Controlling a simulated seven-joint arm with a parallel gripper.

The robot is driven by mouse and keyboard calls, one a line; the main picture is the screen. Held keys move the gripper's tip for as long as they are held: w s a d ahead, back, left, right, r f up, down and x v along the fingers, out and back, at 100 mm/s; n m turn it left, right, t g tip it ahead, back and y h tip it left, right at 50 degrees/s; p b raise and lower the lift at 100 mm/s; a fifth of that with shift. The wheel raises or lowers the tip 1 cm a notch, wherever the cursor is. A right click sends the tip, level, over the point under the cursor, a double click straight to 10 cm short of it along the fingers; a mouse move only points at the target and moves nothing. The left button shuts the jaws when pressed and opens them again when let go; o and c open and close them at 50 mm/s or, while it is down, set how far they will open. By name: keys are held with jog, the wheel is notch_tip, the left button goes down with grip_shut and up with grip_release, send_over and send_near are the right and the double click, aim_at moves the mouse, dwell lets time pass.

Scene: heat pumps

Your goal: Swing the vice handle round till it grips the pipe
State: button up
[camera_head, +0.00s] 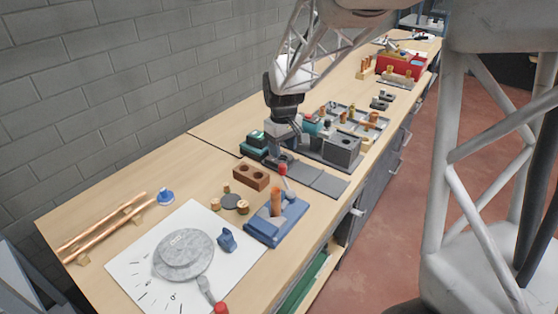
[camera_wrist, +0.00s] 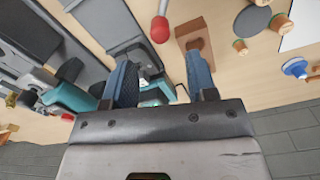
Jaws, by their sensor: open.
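The blue vice (camera_head: 290,225) sits on the bench near its front edge, with an upright copper pipe (camera_head: 276,203) in it. The vice handle's red knob (camera_head: 282,169) stands up behind the pipe on a thin grey rod. In the wrist view the red knob (camera_wrist: 159,30) shows ahead of my fingertips, roughly midway between them and apart from both. My gripper (camera_head: 284,147) is open and empty, above the bench behind the vice; its two blue fingers (camera_wrist: 160,68) are spread in the wrist view. The vice jaws are too small to judge against the pipe.
A brown block with holes (camera_head: 251,177) and small brass pieces (camera_head: 242,207) lie left of the vice. A grey dial (camera_head: 183,255) with another red-knobbed lever stands on a white sheet (camera_head: 130,267). Grey plates (camera_head: 328,184) and a crowded tray (camera_head: 343,152) lie behind.

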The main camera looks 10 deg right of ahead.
aim_at(283, 165)
jog(key=shift+f, duration=0.1)
dwell(0.3)
jog(key=shift+f, duration=3.8)
jog(key=shift+c, duration=0.4)
grip_shut()
